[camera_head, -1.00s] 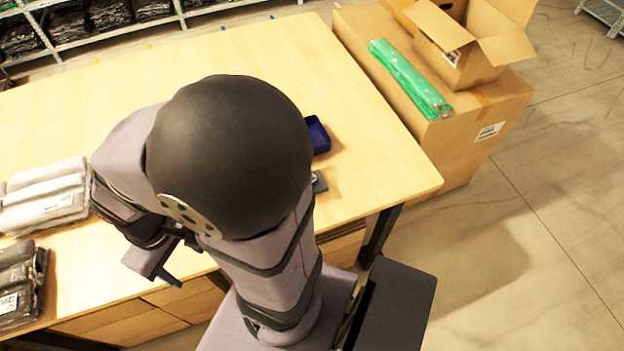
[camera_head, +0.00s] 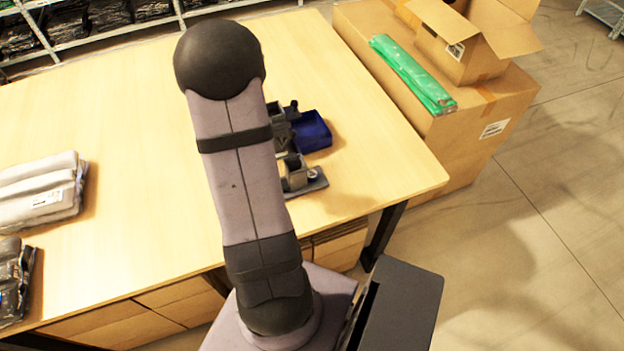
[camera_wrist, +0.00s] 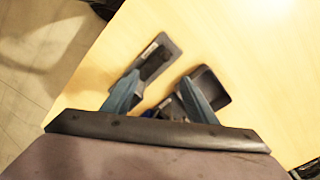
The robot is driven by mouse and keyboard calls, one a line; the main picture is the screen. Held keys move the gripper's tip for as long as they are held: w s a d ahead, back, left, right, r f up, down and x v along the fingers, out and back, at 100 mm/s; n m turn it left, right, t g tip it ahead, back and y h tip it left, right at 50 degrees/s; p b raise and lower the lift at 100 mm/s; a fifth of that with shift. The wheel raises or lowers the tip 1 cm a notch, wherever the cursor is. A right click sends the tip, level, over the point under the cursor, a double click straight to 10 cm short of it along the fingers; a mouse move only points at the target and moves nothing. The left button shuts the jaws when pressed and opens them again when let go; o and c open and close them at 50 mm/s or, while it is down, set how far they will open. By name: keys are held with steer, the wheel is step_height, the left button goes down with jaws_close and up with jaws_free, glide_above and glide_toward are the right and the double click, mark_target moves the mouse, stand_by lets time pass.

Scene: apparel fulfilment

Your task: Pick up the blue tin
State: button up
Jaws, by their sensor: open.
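The blue tin (camera_head: 313,132) is an open-topped, dark blue box on the table, right of my arm in the head view. Its left side lies against or behind grey and black shapes that I cannot clearly make out. My gripper (camera_wrist: 158,100) is open in the wrist view, its two teal fingers spread apart. A small dark bluish patch shows low between the fingers; I cannot tell if it is the tin. My arm covers most of the gripper's area in the head view.
A grey tray (camera_head: 317,184) with an upright piece lies near the table's front edge. A dark open bin (camera_wrist: 213,87) is by the right finger. Grey packets (camera_head: 40,190) lie at left. Cartons and a green roll (camera_head: 412,74) stand right of the table (camera_head: 120,110).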

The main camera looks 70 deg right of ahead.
mark_target(313, 173)
steer(key=s+d+f+m, duration=0.2)
steer(key=s+d, duration=0.1)
steer(key=d, duration=0.1)
steer(key=s+d+f+m+b, duration=0.1)
steer(key=s+d+f+m, duration=0.2)
steer(key=s+d, duration=0.1)
steer(key=s+d+f+m, duration=0.3)
steer(key=s+d, duration=0.1)
steer(key=shift+s+b, duration=0.2)
steer(key=shift+b, duration=0.1)
steer(key=shift+f+p, duration=0.45)
steer(key=shift+f, duration=0.8)
steer(key=shift+s+f+p, duration=0.1)
steer(key=shift+f+p, duration=0.45)
steer(key=shift+f, duration=0.05)
steer(key=shift+f+p, duration=0.75)
steer(key=shift+f, duration=1.25)
steer(key=c, duration=1.2)
